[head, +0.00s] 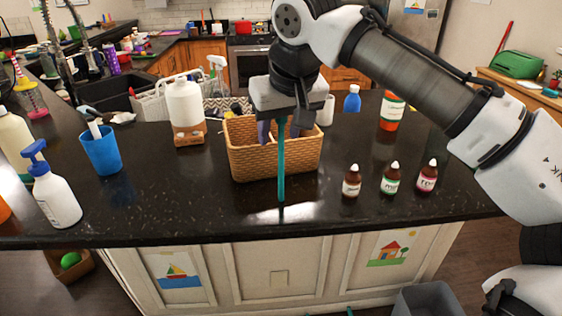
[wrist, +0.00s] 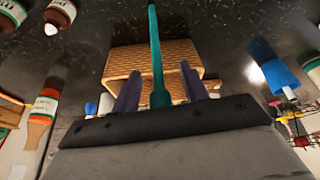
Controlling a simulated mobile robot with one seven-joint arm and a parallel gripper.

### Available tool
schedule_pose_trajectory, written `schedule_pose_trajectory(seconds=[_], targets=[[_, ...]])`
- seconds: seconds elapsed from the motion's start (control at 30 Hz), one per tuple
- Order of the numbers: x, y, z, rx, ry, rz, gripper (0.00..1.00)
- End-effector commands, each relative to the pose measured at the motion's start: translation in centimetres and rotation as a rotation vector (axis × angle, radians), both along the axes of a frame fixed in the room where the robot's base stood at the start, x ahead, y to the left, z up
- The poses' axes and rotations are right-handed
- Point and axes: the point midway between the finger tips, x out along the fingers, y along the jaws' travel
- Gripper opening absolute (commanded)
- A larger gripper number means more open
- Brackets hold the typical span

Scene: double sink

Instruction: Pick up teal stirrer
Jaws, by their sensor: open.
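The teal stirrer (head: 281,165) is a long thin rod. In the head view it runs upright from beneath my gripper down toward the black counter, in front of the wicker basket. I cannot tell whether its lower end touches the counter. My gripper (head: 279,138) points down, open, with its dark purple fingers partly seen against the basket. In the wrist view the stirrer (wrist: 155,50) lies between the two spread fingers of my gripper (wrist: 160,72), with a visible gap on each side. Its thicker end is close to the palm.
The wicker basket (head: 247,160) is right behind the stirrer. Several small dropper bottles (head: 390,180) stand to the right. A white jug (head: 185,105), a blue cup (head: 101,153) and a pump bottle (head: 56,195) stand to the left. The front counter between them is clear.

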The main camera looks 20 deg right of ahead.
Motion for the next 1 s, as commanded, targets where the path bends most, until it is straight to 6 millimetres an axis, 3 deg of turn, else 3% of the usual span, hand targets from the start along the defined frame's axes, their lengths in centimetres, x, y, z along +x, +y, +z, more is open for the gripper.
schedule_pose_trajectory(seconds=[0.1,0.37,0.7,1.0], targets=[[0.37,-0.02,-1.20,0.000,0.000,-0.001,0.44],[0.48,-0.02,-1.16,0.001,0.000,-0.001,0.44],[0.47,-0.02,-1.16,0.001,0.000,-0.001,0.02],[0.47,-0.02,-1.15,0.001,0.000,-0.001,0.00]])
